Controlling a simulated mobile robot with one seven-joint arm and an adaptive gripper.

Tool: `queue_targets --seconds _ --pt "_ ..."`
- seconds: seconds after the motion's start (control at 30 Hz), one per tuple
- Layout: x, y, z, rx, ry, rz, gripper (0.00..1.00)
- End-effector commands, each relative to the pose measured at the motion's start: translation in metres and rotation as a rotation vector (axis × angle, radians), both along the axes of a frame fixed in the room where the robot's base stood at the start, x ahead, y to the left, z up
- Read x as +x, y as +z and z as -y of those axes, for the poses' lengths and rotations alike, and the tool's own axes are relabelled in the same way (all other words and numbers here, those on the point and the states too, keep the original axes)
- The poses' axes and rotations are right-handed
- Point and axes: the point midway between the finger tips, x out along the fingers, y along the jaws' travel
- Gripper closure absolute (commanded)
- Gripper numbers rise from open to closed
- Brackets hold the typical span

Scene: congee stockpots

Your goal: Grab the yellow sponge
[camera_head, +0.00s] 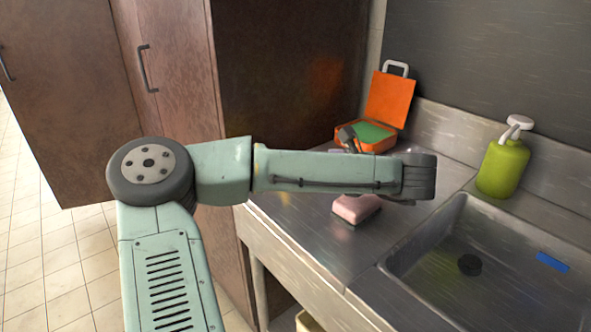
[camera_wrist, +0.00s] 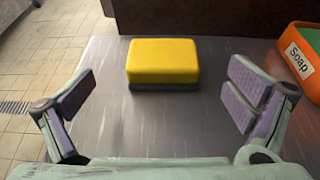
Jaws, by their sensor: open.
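The yellow sponge (camera_wrist: 162,60) lies flat on the metal counter in the wrist view, with a dark layer along its bottom. It is ahead of my gripper (camera_wrist: 160,100), roughly midway between the two spread fingers. The fingers have purple pads, and neither touches the sponge. The jaws are open and empty.
An orange box (camera_head: 380,142) with a raised lid and green contents stands behind my arm; its Soap label (camera_wrist: 301,60) faces the wrist camera. A pink block (camera_head: 357,207) lies nearer. A sink (camera_head: 500,260) and green pump bottle (camera_head: 503,165) are right. A dark cabinet (camera_head: 285,75) borders the counter.

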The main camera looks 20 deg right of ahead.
Motion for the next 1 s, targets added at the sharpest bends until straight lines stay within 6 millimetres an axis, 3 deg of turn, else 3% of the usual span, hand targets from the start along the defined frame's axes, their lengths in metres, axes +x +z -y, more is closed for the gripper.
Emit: queue_targets --seconds 0.73,1.0 --pt "0.059 -0.025 -0.020 -0.004 0.000 0.002 0.02" --pt "0.063 -0.029 -0.021 -0.005 -0.002 0.002 0.02"
